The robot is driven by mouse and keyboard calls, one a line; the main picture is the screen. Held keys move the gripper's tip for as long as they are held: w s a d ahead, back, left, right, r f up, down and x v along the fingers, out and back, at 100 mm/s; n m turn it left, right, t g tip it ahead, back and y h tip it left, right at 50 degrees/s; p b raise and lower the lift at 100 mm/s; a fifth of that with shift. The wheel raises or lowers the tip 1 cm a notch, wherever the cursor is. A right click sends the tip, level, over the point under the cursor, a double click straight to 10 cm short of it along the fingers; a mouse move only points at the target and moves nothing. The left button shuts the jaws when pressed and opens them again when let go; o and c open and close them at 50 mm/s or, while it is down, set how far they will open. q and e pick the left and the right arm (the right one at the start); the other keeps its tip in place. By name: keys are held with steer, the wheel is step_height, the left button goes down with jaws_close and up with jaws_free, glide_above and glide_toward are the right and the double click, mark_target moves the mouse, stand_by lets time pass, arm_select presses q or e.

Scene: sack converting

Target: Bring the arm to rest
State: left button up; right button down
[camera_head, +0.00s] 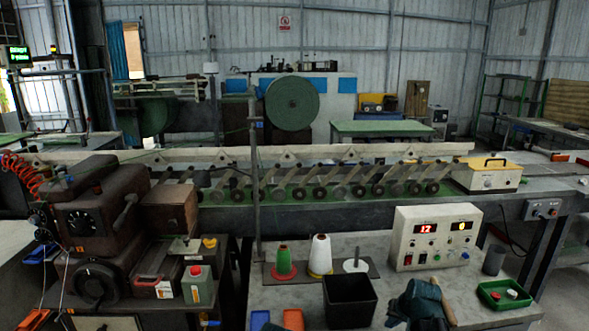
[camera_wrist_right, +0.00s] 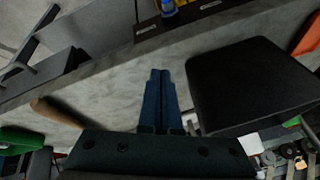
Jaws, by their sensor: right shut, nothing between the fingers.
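My right gripper (camera_head: 418,312) is over the near part of the grey table, just right of the black bin (camera_head: 350,300). In the right wrist view its two dark blue fingers (camera_wrist_right: 160,78) lie together with nothing between them. The bin (camera_wrist_right: 245,85) stands beside the fingers there, apart from them. A wooden handle (camera_head: 446,302) shows right next to the gripper, and it also shows in the wrist view (camera_wrist_right: 58,113); the rest of that tool is hidden.
A green tray (camera_head: 503,305) with small caps lies at the right. A control box (camera_head: 435,238) with a red display stands behind the gripper. Thread cones (camera_head: 320,254) stand on a dark plate, and blue and orange trays (camera_head: 292,319) lie left of the bin.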

steer(key=s+a+r+n+g+h+p, duration=0.2)
steer(key=s+a+n+g, duration=0.3)
steer(key=s+a, duration=1.6)
steer(key=a+n+p, duration=0.1)
steer(key=n, duration=0.1)
steer(key=shift+s+n+g, duration=0.3)
steer(key=shift+s+n, duration=0.05)
steer(key=shift+n, duration=0.05)
steer(key=shift+a, duration=0.1)
